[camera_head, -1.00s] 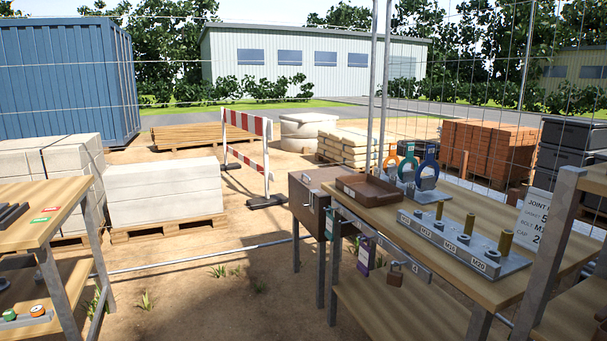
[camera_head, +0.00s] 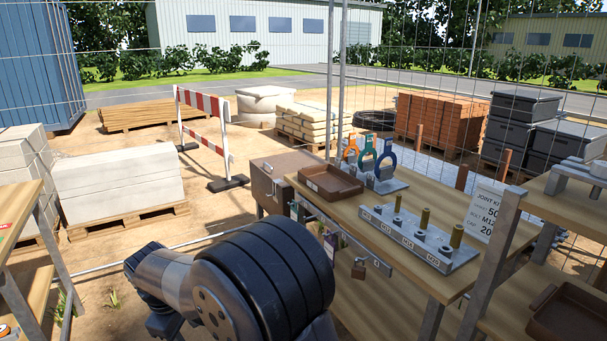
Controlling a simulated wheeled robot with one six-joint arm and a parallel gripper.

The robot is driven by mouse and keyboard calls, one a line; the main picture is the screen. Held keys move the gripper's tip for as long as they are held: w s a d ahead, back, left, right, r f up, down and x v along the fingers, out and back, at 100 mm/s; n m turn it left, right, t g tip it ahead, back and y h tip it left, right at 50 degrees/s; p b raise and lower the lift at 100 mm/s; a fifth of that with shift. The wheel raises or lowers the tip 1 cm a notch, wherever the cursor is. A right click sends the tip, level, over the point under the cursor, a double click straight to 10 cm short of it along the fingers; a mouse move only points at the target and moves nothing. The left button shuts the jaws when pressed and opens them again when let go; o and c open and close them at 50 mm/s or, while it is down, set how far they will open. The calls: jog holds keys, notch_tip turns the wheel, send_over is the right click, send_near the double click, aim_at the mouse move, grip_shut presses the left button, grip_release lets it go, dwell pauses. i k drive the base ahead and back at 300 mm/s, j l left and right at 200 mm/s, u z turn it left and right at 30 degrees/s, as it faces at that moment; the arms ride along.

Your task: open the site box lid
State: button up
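The site box (camera_head: 268,187) is a brown box on legs at the left end of the right-hand workbench. Its flat brown lid (camera_head: 287,162) is down and looks shut. A small light metal fitting shows on its front face. My arm rises from the bottom edge in front of the box, with a large black joint and a silver link reaching left. The arm is apart from the box in the picture. My gripper's fingers cannot be made out; the arm's far end is low at the left.
The right workbench (camera_head: 440,277) carries a brown tray (camera_head: 331,184), coloured ring tools and a grey block with pegs (camera_head: 420,238). Another bench (camera_head: 20,215) stands left. A striped barrier (camera_head: 205,125) is behind; open sandy ground lies between.

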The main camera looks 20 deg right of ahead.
aim_at(274, 167)
jog(key=i+z, duration=0.4)
jog(key=i+j+z, duration=0.15)
jog(key=i+z, duration=0.25)
jog(key=i+j+z, duration=0.2)
jog(key=z, duration=0.2)
jog(key=i+j+z, duration=0.15)
jog(key=i+j, duration=0.6)
jog(key=i+j+z, duration=0.15)
jog(key=i+j, duration=0.5)
jog(key=j, duration=0.15)
jog(key=i+j, duration=0.85)
jog(key=j, duration=0.2)
